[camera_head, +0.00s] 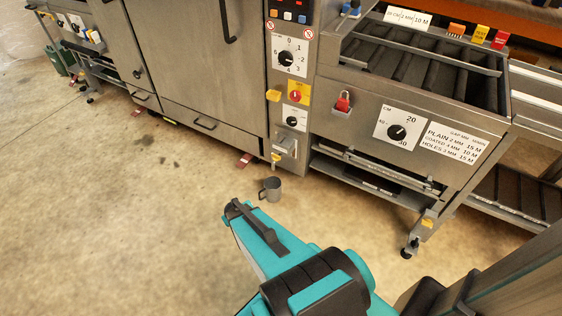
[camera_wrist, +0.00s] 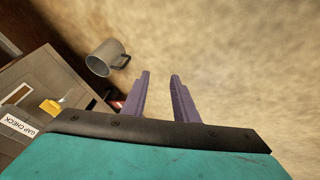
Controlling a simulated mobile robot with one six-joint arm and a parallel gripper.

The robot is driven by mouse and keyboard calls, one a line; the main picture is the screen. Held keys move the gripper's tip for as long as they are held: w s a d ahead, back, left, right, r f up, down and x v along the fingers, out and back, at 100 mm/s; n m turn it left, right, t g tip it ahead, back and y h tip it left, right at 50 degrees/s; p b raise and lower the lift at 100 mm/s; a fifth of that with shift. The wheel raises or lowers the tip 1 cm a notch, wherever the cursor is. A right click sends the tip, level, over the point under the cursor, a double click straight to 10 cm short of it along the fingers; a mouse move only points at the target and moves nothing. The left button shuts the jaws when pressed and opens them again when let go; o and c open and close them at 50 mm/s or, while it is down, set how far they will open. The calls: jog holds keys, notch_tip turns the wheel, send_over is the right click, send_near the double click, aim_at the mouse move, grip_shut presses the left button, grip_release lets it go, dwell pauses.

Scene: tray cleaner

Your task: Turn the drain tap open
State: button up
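A small yellow-tipped fitting (camera_head: 276,158), which looks like the drain tap, sits low on the machine front in the head view, just above a grey mug (camera_head: 270,190). Whether it is open or closed is too small to tell. The mug stands on the floor and also shows in the wrist view (camera_wrist: 104,58), left of my gripper (camera_wrist: 160,74). The two purple fingers are apart with nothing between them. A yellow piece (camera_wrist: 51,107) shows at left in the wrist view; I cannot tell whether it is the tap. In the head view my arm's end is near the mug, apart from the machine.
The steel machine (camera_head: 200,75) fills the back, with dials, a red padlock (camera_head: 343,101) and a roller tray (camera_head: 420,65) at right. The concrete floor at left and front is clear.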

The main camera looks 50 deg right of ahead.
jog(key=w+d+r+n+t+y+b, duration=0.1)
jog(key=w+d+r+t+b, duration=0.2)
jog(key=w+d+t, duration=0.45)
jog(key=w+d+r+n+t+y+b, duration=0.1)
jog(key=w+d+r+t+b, duration=0.25)
jog(key=w+d, duration=0.7)
jog(key=n+t+y+b, duration=0.25)
jog(key=y+b, duration=0.35)
jog(key=b, duration=0.3)
send_near(276, 157)
jog(key=v, duration=0.7)
jog(key=shift+w+d+r+n+p, duration=0.2)
jog(key=shift+w+r+n+p, duration=0.1)
jog(key=shift+r+n, duration=0.15)
jog(key=shift+w, duration=0.1)
jog(key=b+x, duration=0.2)
jog(key=x, duration=1.1)
jog(key=shift+w, duration=0.35)
jog(key=shift+a, duration=0.15)
jog(key=shift+c, duration=0.3)
